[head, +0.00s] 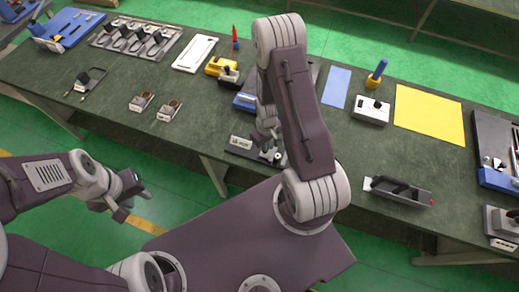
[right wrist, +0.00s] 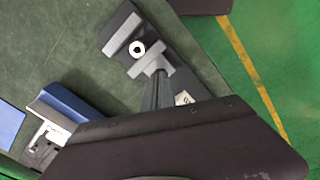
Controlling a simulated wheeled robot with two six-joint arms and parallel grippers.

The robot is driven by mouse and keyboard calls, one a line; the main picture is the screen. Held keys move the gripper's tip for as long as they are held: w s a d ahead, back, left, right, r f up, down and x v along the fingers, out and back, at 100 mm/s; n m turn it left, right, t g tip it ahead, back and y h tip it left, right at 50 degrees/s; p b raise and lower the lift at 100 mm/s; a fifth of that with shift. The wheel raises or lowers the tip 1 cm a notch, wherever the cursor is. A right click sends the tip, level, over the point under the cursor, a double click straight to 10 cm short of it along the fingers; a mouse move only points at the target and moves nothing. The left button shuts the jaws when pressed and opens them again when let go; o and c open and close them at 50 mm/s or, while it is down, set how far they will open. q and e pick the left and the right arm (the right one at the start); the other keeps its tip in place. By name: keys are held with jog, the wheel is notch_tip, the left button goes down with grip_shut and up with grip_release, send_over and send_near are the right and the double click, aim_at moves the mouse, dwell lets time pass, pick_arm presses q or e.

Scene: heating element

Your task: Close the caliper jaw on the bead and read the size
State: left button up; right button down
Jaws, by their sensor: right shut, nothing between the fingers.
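The caliper (head: 243,143) lies on the green bench near its front edge, below my right arm. In the right wrist view its fixed jaw (right wrist: 121,31) and sliding jaw (right wrist: 148,62) stand either side of a pale ring-shaped bead (right wrist: 137,48). Whether both jaws touch the bead is unclear. My right gripper (right wrist: 157,78) is shut and empty, its tips at or just behind the sliding jaw's outer side. Contact is hard to tell. A small part of the caliper's label (right wrist: 184,98) shows; no size is legible. My left gripper (head: 131,193) hangs clear in front of the bench, its opening unclear.
A blue-and-grey block (right wrist: 62,115) stands near the caliper. A dark tray (head: 398,191) lies to its right. A yellow sheet (head: 430,114), a blue sheet (head: 337,87) and other fixtures lie further back.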

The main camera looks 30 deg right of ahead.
jog(key=shift+s+d+f, duration=0.15)
jog(key=shift+s, duration=0.25)
jog(key=shift+s+d+f, duration=0.1)
jog(key=shift+s, duration=0.3)
dwell(0.5)
jog(key=r+p, duration=0.4)
jog(key=r, duration=0.1)
jog(key=r+p, duration=0.2)
jog(key=shift+w+d+r+p, duration=0.1)
jog(key=shift+w+r+p, duration=0.1)
jog(key=shift+w+p, duration=0.15)
jog(key=shift+f, duration=0.1)
